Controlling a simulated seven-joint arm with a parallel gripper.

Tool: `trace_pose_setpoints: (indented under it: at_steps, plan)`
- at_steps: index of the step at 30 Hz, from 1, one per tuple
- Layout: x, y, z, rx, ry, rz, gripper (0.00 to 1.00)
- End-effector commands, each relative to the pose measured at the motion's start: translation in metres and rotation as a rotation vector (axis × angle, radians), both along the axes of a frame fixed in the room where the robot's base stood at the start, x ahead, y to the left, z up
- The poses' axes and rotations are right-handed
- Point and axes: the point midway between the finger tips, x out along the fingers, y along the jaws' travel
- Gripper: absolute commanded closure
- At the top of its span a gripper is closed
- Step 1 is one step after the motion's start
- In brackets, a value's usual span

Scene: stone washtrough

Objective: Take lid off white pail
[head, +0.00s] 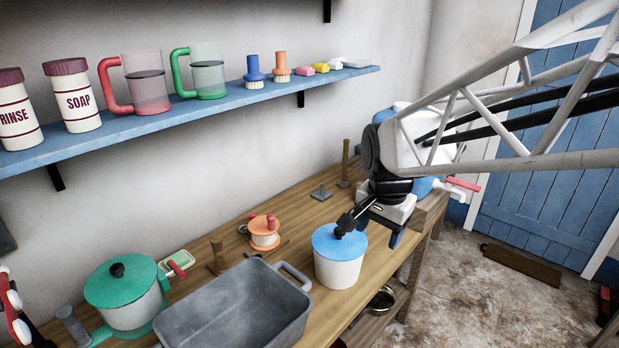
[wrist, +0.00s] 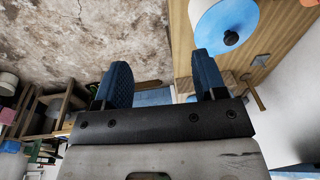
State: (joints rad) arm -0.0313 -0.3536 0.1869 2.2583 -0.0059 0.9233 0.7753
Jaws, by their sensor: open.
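The white pail (head: 338,274) stands on the wooden bench with its blue lid (head: 326,243) on top. The lid has a round black knob (head: 339,232) in its middle. In the wrist view the lid (wrist: 222,32) and its knob (wrist: 231,38) show at the upper right, outside the gap between my fingers. My gripper (head: 372,227) is open, above and to the right of the pail in the head view. Its fingers (wrist: 163,80) hold nothing in the wrist view. In the head view one dark finger overlaps the area by the knob; I cannot tell whether they touch.
A grey basin (head: 235,312) stands left of the pail, with its handle close by. A green lidded pot (head: 125,296) and an orange-topped jar (head: 264,232) stand further left. A blue shelf (head: 150,121) with mugs and containers hangs behind. Open floor (head: 510,300) lies right.

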Motion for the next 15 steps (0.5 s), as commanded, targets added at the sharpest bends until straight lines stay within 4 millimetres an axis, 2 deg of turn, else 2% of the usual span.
trace_pose_setpoints:
  at_steps: [3, 15]
  plan:
    - [0.03, 0.005, -0.008, 0.014, 0.02, -0.113, 0.35]
    - [0.125, 0.022, -0.048, 0.047, 0.077, -0.516, 0.35]
